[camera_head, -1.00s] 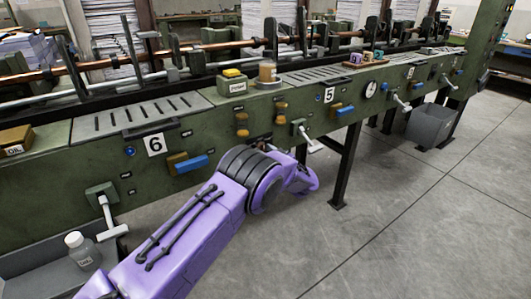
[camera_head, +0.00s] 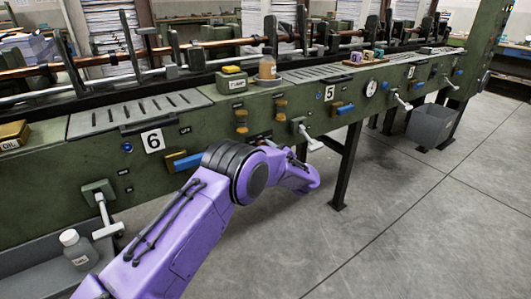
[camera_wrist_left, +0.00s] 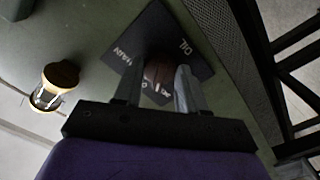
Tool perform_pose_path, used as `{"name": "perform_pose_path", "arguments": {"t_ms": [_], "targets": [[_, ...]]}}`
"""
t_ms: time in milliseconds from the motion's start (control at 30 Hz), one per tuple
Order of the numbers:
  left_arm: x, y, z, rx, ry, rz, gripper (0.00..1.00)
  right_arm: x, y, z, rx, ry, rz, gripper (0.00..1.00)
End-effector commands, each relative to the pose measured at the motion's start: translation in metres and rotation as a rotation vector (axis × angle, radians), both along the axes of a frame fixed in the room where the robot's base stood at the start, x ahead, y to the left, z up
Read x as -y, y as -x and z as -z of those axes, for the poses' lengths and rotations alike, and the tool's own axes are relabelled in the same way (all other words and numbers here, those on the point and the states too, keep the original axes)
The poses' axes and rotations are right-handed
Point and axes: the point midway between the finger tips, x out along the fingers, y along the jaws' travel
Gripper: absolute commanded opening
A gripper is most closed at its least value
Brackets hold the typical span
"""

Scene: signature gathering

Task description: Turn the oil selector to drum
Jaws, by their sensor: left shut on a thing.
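The oil selector plate (camera_wrist_left: 192,65) is a dark plate on the green machine side, lettered OIL and CHAIN, with more lettering partly hidden by my fingers. A brownish selector knob (camera_wrist_left: 158,70) sits at its middle. My left gripper (camera_wrist_left: 156,84) is shut on this knob, one finger on each side. The exact direction of the knob's pointer cannot be told. In the head view, my purple left arm reaches the machine's front below the yellow-topped box, and its wrist hides the gripper and most of the selector. My right gripper is not in view.
Amber knobs (camera_head: 241,122) and a white-handled lever (camera_head: 307,136) are on the panel near my wrist. An amber bottle (camera_head: 267,68) stands on the ledge above. A small bottle (camera_head: 76,249) stands at lower left.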

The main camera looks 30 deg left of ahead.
Motion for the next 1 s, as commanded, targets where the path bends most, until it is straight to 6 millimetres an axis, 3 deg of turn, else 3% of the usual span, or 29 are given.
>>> {"name": "perform_pose_path", "arguments": {"t_ms": [400, 967, 1000], "targets": [[0.0006, -0.0003, 0.0008, 0.179, 0.076, 0.001, 0.1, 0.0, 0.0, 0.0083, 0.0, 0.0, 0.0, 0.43], [0.0007, -0.0004, 0.0001, 0.208, 0.087, 0.001, 0.1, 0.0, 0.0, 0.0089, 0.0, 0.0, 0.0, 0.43], [0.0006, -0.0004, 0.0001, 0.208, 0.087, 0.001, 0.47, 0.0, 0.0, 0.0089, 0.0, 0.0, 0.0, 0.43]]}}
